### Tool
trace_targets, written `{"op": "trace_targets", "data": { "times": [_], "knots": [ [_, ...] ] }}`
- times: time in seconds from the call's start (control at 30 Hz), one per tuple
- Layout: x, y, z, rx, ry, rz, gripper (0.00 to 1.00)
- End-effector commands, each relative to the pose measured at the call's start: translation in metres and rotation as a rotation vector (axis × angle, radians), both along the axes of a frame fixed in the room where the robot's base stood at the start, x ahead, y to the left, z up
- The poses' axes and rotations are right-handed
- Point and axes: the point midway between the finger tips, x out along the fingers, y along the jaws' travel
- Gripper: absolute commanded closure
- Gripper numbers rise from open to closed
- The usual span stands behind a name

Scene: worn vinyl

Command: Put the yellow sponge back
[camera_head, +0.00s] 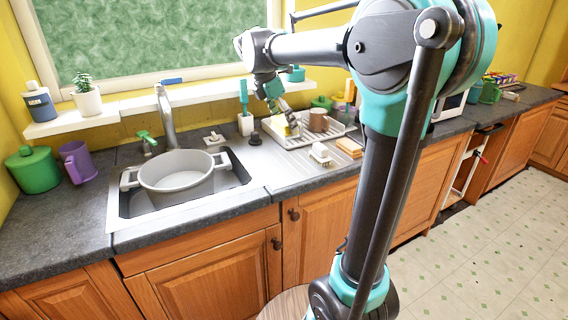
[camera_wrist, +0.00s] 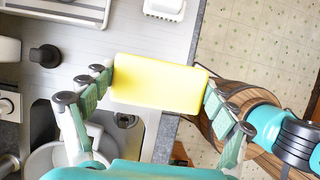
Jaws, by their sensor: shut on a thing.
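The yellow sponge (camera_wrist: 160,84) is a flat rectangular block held crosswise between the fingers of my gripper (camera_wrist: 158,88) in the wrist view. The fingers press on its two short ends. In the head view my gripper (camera_head: 288,121) is over the steel drainboard, right of the sink, near the left end of the dish rack. The sponge (camera_head: 279,127) shows there as a small yellow patch, partly hidden by the fingers. In the wrist view the sponge is above the drainboard (camera_wrist: 150,40), apart from it.
The dish rack (camera_head: 338,133) holds a brown mug (camera_head: 318,121). A white brush (camera_head: 320,154) and a tan block (camera_head: 349,147) lie in front. A white cup (camera_head: 245,124) with a teal brush stands left. A grey pot (camera_head: 177,178) sits in the sink. A black knob (camera_wrist: 45,55) stands nearby.

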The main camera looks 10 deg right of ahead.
Motion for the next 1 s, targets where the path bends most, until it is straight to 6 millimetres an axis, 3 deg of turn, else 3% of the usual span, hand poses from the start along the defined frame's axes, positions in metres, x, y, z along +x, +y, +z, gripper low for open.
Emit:
{"op": "trace_targets", "data": {
  "times": [0.2, 0.4, 0.83, 1.0],
  "knots": [
    [0.0, 0.0, -0.055, 0.0, 0.0, 0.0, 0.38],
    [0.0, 0.0, -0.095, 0.0, 0.0, 0.0, 0.38],
    [0.0, 0.0, -0.141, 0.0, 0.0, 0.0, 0.38],
    [0.0, 0.0, -0.149, 0.0, 0.0, 0.0, 0.38]
  ]
}}
